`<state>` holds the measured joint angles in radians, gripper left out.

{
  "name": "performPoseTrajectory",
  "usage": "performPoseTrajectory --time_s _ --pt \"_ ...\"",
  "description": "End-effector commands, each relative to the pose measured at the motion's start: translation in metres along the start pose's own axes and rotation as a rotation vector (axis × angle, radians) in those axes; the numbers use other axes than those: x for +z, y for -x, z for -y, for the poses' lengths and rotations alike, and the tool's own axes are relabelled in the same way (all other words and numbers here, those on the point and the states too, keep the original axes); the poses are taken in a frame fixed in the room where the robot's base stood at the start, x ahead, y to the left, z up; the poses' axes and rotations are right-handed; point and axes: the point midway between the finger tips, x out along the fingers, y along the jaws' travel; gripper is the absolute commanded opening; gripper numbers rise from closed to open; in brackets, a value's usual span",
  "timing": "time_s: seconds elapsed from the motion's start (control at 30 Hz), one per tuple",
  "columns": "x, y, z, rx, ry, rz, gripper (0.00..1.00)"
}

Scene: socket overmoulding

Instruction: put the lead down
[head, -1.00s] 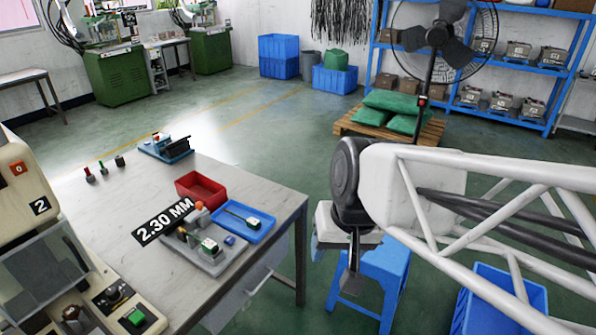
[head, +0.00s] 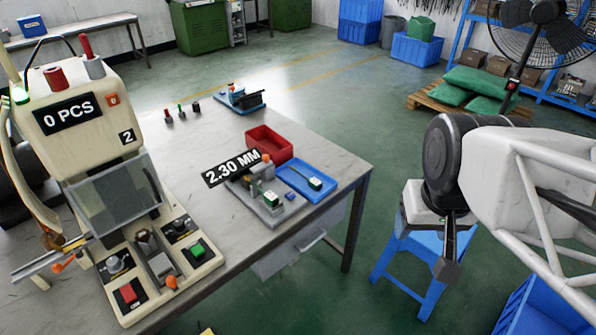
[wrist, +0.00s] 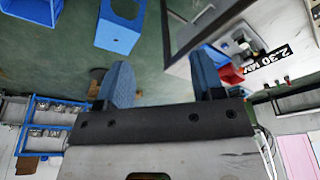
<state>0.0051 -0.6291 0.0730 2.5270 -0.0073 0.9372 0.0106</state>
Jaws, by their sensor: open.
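A dark lead with a white and green end (head: 315,183) lies in the blue tray (head: 328,190) at the right of the table. My gripper (head: 447,270) is off the table's right side, above and in front of the blue stool in the head view, well apart from the tray. In the wrist view my gripper (wrist: 164,75) has its two blue fingers wide apart, with nothing between them. A measuring fixture (head: 250,188) labelled 2.30 MM stands beside the tray. Small parts on it are hard to make out.
A red bin (head: 268,143) stands behind the tray. The cream machine (head: 85,115) reading 0 PCS is at left. A blue fixture (head: 240,100) and several small coloured pieces stand farther back. The blue stool (head: 405,260) is below my arm.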

Motion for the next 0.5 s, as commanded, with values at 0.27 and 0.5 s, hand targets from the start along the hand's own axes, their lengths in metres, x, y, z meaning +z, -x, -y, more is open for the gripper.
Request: performPoseTrajectory --time_s 0.27,0.5 --pt "-0.039 -0.014 0.019 -0.042 0.088 -0.005 0.62" --pt "-0.100 -0.045 0.057 -0.107 0.228 -0.024 0.62"
